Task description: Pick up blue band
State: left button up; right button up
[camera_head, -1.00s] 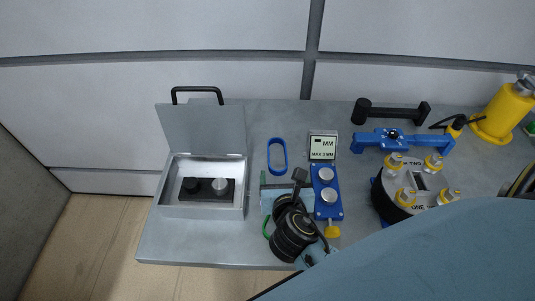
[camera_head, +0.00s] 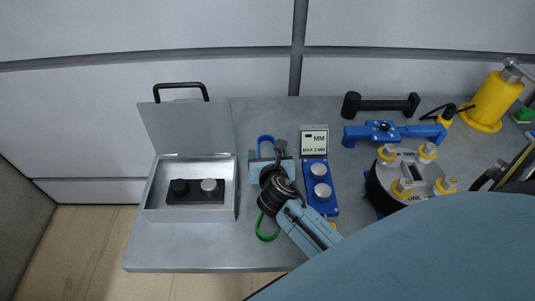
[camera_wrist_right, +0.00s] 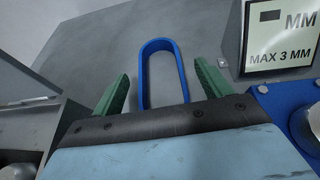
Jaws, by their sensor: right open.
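The blue band (camera_head: 265,138) is an elongated loop lying on the grey table. In the head view my right gripper hides its near part. My right gripper (camera_head: 268,154) is open, and no object is held in it. In the right wrist view the band (camera_wrist_right: 162,43) stretches away from the gripper, with its near end between the two green fingers (camera_wrist_right: 162,72). There is a gap on both sides, and the near end is partly hidden by the gripper body. My left gripper is in neither view.
An open metal box (camera_head: 148,205) with a dark block inside stands on the left. Farther right are a blue bar tool (camera_head: 365,132), a black handle (camera_head: 383,105) and a yellow jack (camera_head: 488,103).

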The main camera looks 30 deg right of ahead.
jog(key=shift+x, duration=1.1)
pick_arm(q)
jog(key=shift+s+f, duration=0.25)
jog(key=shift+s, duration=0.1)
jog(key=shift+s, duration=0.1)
pick_arm(e)
jog(key=c, duration=1.1)
jog(key=shift+o, duration=0.2)
